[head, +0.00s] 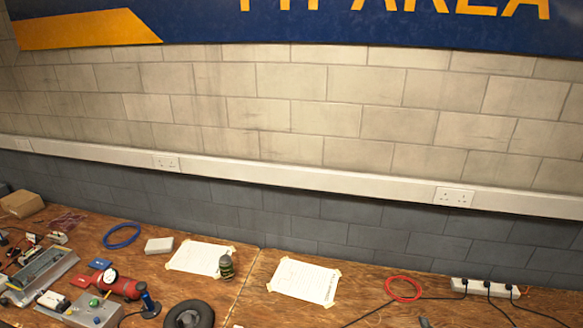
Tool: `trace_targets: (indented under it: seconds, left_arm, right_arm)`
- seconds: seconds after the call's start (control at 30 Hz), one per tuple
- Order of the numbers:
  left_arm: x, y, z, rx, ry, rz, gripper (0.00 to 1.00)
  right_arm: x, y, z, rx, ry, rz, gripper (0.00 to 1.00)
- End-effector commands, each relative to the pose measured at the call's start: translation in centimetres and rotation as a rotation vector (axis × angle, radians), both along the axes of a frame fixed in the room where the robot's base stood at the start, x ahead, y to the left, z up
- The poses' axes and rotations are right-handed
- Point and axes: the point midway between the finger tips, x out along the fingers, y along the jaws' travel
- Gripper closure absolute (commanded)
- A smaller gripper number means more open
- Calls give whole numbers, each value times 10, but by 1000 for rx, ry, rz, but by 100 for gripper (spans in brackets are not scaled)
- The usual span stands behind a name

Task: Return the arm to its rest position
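Neither of my grippers nor any part of my arms that I can make out is in the head view. I cannot see where the arms are or whether the grippers are open or shut. The view takes in the wooden bench (245,290) along its bottom and the block wall behind it.
On the bench's left are a cardboard box (20,204), a metal tray (42,274), a red cylinder (122,287) and a black ring (189,315). A dark jar (226,266) stands by taped papers (303,281). A power strip (485,291) with plugs is at right.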

Motion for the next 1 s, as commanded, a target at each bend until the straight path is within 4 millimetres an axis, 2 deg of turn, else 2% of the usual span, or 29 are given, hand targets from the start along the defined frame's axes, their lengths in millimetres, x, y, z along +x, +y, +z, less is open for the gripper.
trace_targets:
  seconds: [0.03, 0.13, 0.2, 0.3, 0.4, 0.5, 0.8, 1.0]
  left_arm:
    - [0, 0, 0, 0, 0, 0, 64]
    - [0, 0, 0, 0, 0, 0, 64]
    - [0, 0, 0, 0, 0, 0, 64]
    - [0, 0, 0, 0, 1, 0, 64]
    - [0, 0, 0, 0, 1, 0, 64]
    - [-1, 0, 0, 0, 1, 0, 64]
    - [-1, 0, 0, 0, 1, 0, 64]
    - [-1, 1, 0, 1, 2, 0, 64]
  right_arm:
    - [-14, -16, -32, 123, 86, -68, 64]
    - [-48, -38, -93, 356, 252, -201, 64]
    - [-77, -45, -133, 505, 363, -296, 64]
    - [-118, -46, -178, 676, 500, -415, 64]
    - [-154, -41, -210, 800, 608, -510, 64]
    - [-185, -33, -232, 894, 697, -590, 64]
    - [-269, -4, -273, 1098, 922, -798, 64]
    - [-252, -4, -330, 1082, 939, -792, 64]
